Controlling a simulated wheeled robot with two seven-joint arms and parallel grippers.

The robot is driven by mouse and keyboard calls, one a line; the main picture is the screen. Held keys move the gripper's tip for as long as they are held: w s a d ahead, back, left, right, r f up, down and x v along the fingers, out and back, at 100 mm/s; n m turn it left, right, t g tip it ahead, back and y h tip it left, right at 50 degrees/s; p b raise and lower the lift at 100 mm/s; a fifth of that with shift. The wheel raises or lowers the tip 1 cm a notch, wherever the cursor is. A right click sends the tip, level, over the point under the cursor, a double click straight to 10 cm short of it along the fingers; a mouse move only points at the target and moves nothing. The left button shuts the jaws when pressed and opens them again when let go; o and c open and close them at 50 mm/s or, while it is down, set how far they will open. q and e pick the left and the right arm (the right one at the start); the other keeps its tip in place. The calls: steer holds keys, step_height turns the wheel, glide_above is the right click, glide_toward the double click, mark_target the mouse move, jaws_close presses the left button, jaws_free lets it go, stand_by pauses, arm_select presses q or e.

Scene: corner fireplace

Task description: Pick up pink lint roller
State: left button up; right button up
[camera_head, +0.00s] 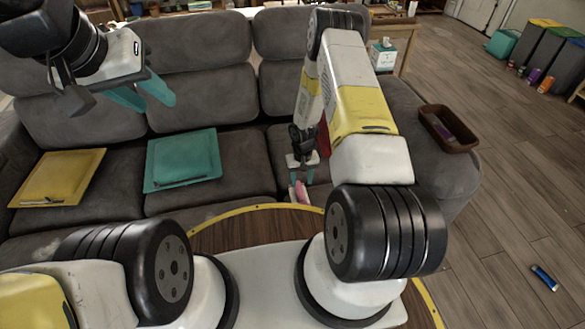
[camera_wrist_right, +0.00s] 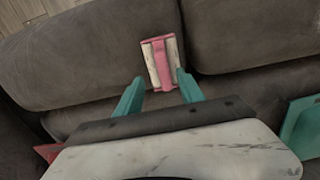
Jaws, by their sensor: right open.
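The pink lint roller (camera_wrist_right: 161,62) lies on the grey sofa, with a pink frame and pale sides in the right wrist view. In the head view the pink lint roller (camera_head: 301,192) shows only in part, just below my right gripper (camera_head: 302,178). In the wrist view my right gripper (camera_wrist_right: 160,80) is open, its teal fingers apart and pointing at the near end of the roller. I cannot tell whether they touch it. My left gripper (camera_head: 152,99) is open and empty, raised in front of the sofa back.
A teal square tray (camera_head: 208,150) and a yellow tray (camera_head: 92,158), each with a thin dark item, lie on the sofa seats (camera_head: 250,165). A brown basket (camera_head: 448,135) sits on the right armrest. A round wooden table (camera_head: 240,222) stands in front.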

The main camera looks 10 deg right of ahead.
mark_target(300, 187)
steer(key=f, duration=0.7)
steer(key=shift+w+a, duration=0.1)
steer(key=shift+a, duration=0.2)
steer(key=shift+r, duration=0.1)
jaws_close()
